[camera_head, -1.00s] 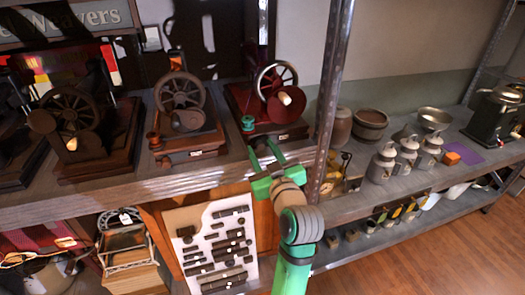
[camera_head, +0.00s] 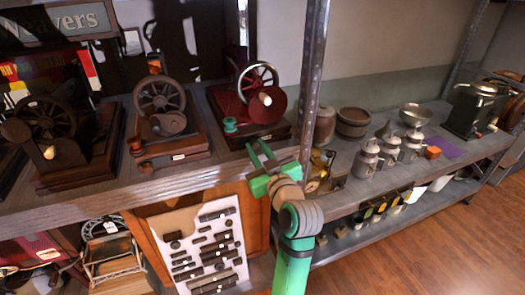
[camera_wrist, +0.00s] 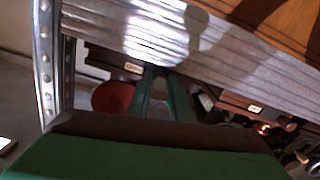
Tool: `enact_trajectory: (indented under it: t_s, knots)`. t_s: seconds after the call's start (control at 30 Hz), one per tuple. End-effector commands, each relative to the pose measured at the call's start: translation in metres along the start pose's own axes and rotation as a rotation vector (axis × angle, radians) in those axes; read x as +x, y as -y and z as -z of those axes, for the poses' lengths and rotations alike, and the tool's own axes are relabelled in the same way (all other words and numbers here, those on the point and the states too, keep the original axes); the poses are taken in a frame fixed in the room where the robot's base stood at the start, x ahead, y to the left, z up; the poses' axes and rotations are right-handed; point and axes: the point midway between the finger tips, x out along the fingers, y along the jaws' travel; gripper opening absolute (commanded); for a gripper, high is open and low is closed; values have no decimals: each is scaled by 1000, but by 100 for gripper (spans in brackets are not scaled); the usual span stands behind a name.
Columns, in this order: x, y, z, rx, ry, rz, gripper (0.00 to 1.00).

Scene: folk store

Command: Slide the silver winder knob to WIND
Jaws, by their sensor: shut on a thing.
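A dark red winder machine (camera_head: 276,120) stands on the wooden shelf, with a silver-rimmed wheel (camera_head: 240,86), a pale handle and a teal spool (camera_head: 230,124) at its front left. My gripper (camera_head: 259,147) is at the front of this machine, right of the spool. Its two green fingers point away toward the machine's base and are close together. In the wrist view the fingers (camera_wrist: 163,84) reach to the machine's front, beside a small label. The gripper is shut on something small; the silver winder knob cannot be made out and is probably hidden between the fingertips.
A riveted metal post (camera_head: 313,80) rises close to the right of the gripper. Dark spinning machines (camera_head: 163,96) stand to the left. Milk cans (camera_head: 369,160) and pots stand on the shelf right of the post. A white tool board (camera_head: 200,245) leans below the shelf edge.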

Motion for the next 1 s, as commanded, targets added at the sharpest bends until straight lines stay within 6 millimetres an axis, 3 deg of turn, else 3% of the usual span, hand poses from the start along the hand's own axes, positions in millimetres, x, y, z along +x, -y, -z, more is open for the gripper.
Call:
enact_trajectory:
  t_s: [0.27,0.3,0.37,0.4,0.77,1.0]
  knots:
    - [0,-2,0,0,-1,-3,0]
    - [0,-3,0,0,-1,-3,22]
    - [0,-3,0,0,-1,-4,36]
    - [0,-3,0,0,-1,-3,38]
    - [-4,-1,0,1,-1,0,38]
    - [-42,-2,-1,1,-1,-4,38]
